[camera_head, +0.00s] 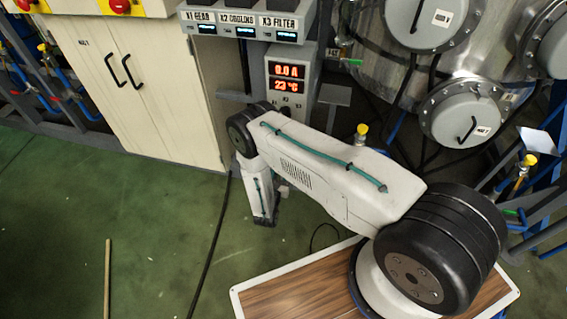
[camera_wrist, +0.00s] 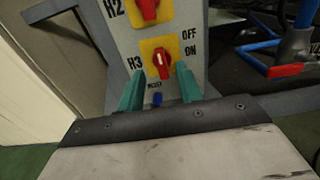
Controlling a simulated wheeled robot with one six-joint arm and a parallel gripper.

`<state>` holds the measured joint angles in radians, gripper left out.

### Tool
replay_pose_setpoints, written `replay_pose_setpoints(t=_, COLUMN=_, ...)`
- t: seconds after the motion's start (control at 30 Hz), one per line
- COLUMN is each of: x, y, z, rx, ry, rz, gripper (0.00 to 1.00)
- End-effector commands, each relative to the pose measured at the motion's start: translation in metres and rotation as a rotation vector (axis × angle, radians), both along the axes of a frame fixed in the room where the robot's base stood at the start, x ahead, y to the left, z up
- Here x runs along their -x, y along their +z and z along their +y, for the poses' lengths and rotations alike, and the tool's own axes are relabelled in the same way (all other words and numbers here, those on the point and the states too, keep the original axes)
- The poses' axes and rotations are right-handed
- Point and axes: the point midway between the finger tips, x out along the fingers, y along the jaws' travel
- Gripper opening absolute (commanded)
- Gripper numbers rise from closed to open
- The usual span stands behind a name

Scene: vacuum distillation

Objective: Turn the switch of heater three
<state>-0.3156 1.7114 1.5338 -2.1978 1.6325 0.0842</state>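In the wrist view, the heater three switch (camera_wrist: 161,62) is a red knob on a yellow plate, labelled H3, on a light grey panel. OFF and ON are printed to its right. Its handle stands roughly upright in the picture, with a pale mark on it. My gripper (camera_wrist: 160,70) has two teal fingers, open, with one fingertip to each side of the knob in the picture. Gaps show between knob and fingers, and I cannot tell how deep the tips reach. In the head view my arm hides the switch and gripper.
Another red switch (camera_wrist: 148,8), labelled H2, sits just above. A blue part (camera_wrist: 157,98) shows below H3. In the head view, a display box (camera_head: 287,78) reads 0.0 A and 23 °C. A beige cabinet (camera_head: 150,85) stands left, metal vessels (camera_head: 460,115) right.

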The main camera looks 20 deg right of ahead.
Motion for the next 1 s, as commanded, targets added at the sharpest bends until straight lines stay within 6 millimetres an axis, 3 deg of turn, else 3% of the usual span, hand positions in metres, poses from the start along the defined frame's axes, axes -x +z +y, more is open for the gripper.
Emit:
replay_pose_setpoints(t=0.3, x=-0.036, y=0.000, z=-0.028, rx=-0.001, ry=-0.004, rz=0.000, gripper=0.35)
replay_pose_setpoints(t=0.67, x=-0.042, y=0.000, z=-0.032, rx=0.000, ry=-0.003, rz=0.001, gripper=0.35)
replay_pose_setpoints(t=0.8, x=-0.042, y=0.000, z=-0.032, rx=0.000, ry=-0.003, rz=0.001, gripper=0.00)
replay_pose_setpoints(t=1.0, x=-0.042, y=0.000, z=-0.032, rx=-0.001, ry=-0.003, rz=0.000, gripper=0.00)
